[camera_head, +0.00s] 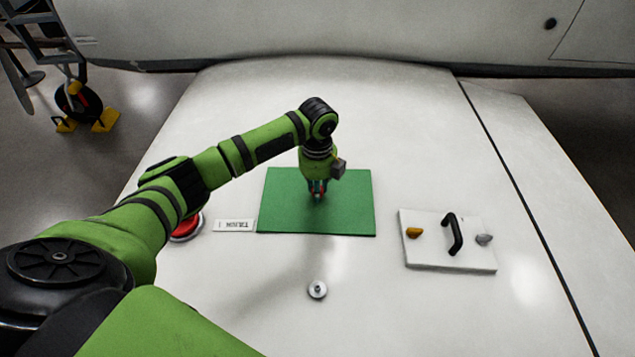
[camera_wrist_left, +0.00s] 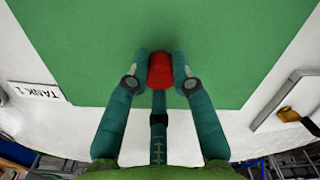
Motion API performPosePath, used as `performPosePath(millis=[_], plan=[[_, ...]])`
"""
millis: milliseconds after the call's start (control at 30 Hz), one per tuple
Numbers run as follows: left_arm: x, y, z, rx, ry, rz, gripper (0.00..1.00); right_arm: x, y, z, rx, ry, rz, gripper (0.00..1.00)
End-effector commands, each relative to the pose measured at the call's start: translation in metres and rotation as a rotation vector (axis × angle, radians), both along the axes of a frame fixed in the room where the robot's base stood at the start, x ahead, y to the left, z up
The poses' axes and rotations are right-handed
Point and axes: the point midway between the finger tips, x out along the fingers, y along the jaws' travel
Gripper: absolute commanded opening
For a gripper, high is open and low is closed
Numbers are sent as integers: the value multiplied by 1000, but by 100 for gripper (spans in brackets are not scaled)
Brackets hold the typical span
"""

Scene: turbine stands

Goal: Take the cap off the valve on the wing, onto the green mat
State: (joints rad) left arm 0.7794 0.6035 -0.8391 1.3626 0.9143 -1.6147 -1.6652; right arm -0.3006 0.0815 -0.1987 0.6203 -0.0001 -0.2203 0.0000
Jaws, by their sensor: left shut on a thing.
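My left gripper (camera_head: 317,195) is shut on a small red cap, over the green mat (camera_head: 280,190). The left wrist view shows the red cap (camera_wrist_left: 161,70) between the two fingertips (camera_wrist_left: 160,78), with the mat (camera_wrist_left: 110,35) behind it. I cannot tell whether the cap touches the mat. The valve (camera_head: 317,289), a small round metal fitting, stands bare on the white wing (camera_head: 250,310), in front of the mat. My right gripper is in neither view.
A "TANK 1" label (camera_head: 233,226) lies left of the mat. A red round fitting (camera_head: 187,228) is partly hidden by my left arm. A white panel (camera_head: 430,255) with a black handle (camera_head: 453,234) and yellow and grey knobs lies to the right.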

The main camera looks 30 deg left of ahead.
Motion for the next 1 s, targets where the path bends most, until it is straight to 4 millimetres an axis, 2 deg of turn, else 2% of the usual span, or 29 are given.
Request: performPosePath(millis=[867,900,933,967,1000], plan=[[0,0,-10,-1,1,0,0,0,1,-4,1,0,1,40],[0,0,-9,-1,1,0,32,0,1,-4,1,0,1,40],[0,0,-9,0,0,0,44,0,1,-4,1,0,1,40],[0,0,-9,-1,1,0,52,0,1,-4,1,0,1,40],[0,0,-9,-1,1,0,52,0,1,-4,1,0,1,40]])
